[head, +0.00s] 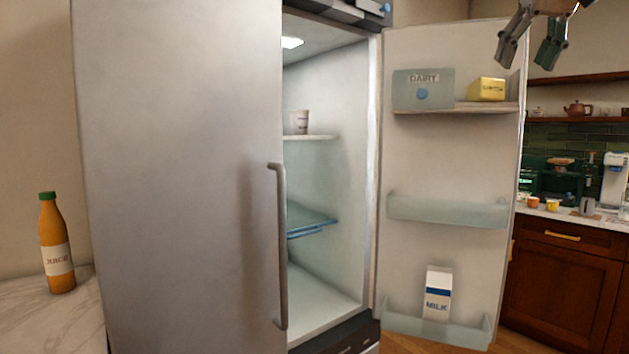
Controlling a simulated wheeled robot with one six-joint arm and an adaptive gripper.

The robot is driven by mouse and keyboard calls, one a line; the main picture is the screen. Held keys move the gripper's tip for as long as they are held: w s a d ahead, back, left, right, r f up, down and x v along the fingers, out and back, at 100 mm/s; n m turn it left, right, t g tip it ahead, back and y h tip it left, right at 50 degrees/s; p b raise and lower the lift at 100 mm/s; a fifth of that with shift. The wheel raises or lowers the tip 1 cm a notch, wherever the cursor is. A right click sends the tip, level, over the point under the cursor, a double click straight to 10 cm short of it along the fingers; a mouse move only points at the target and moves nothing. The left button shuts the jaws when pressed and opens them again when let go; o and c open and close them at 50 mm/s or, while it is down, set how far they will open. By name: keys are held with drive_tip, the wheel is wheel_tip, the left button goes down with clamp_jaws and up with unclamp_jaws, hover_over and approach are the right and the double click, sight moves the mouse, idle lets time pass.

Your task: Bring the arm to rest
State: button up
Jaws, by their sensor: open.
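My gripper (531,50) hangs at the top right of the head view, with its two dark fingers pointing down and spread apart. Nothing is between the fingers. It appears in front of the upper right corner of the open fridge door (450,155).
The fridge's left door (180,180) is closed. The open door bears a dairy box (422,95), a yellow carton (488,90) and a milk carton (437,295). A cup (298,122) stands inside. A juice bottle (56,245) stands on the left counter (40,325).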

wheel_tip(320, 180, down, 12)
drive_tip(key=s+a+f, duration=0.1)
drive_tip(key=s+f, duration=0.5)
drive_tip(key=f, duration=0.3)
drive_tip(key=s+a+f+g, duration=0.1)
drive_tip(key=s+f, duration=0.5)
drive_tip(key=f, duration=0.4)
drive_tip(key=s+a+f+g, duration=0.1)
drive_tip(key=s+a+f, duration=0.1)
drive_tip(key=s+f, duration=0.5)
wheel_tip(320, 180, down, 2)
drive_tip(key=shift+f+n, duration=0.15)
drive_tip(key=shift+n, duration=0.25)
drive_tip(key=shift+g, duration=0.3)
